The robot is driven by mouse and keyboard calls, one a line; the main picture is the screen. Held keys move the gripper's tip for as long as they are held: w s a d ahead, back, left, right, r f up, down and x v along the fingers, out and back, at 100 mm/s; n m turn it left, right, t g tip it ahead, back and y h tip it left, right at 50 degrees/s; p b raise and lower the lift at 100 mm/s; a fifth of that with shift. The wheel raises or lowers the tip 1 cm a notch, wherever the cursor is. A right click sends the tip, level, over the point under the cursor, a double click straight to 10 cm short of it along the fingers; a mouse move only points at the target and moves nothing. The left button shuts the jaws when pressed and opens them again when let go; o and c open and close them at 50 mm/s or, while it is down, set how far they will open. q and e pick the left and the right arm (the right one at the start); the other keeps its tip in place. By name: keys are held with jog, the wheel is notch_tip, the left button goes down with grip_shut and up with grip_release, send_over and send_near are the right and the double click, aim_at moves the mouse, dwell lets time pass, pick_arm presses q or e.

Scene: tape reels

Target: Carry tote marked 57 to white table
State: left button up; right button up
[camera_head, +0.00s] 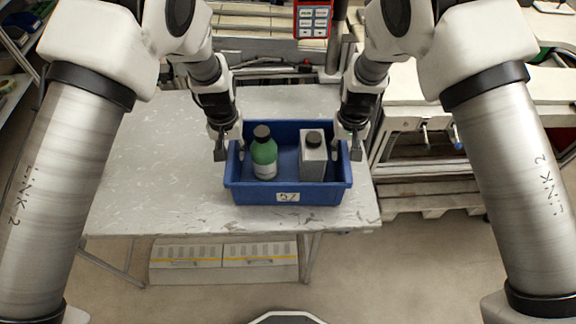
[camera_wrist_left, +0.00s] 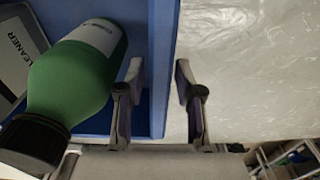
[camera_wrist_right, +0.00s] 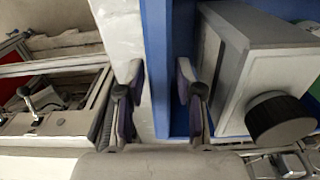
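The blue tote (camera_head: 250,193) has a white label reading 57 on its near wall. It stands on a pale, marbled white-grey table (camera_head: 150,165), near its right front corner. A green bottle (camera_head: 264,155) with a dark cap and a grey-white canister (camera_head: 313,160) stand inside. My left gripper (camera_head: 230,150) is at the tote's left wall, its open fingers on either side of the wall, with gaps visible in the left wrist view. My right gripper (camera_head: 346,150) straddles the right wall in the same way, fingers apart. Neither appears clamped.
A cream workbench (camera_head: 480,100) with clamps stands right of the table, above a wooden pallet (camera_head: 430,200). A red handheld device (camera_head: 313,18) is at the back. The table's left half is clear.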

pick_arm(q)
grip_shut()
pick_arm(e)
grip_shut()
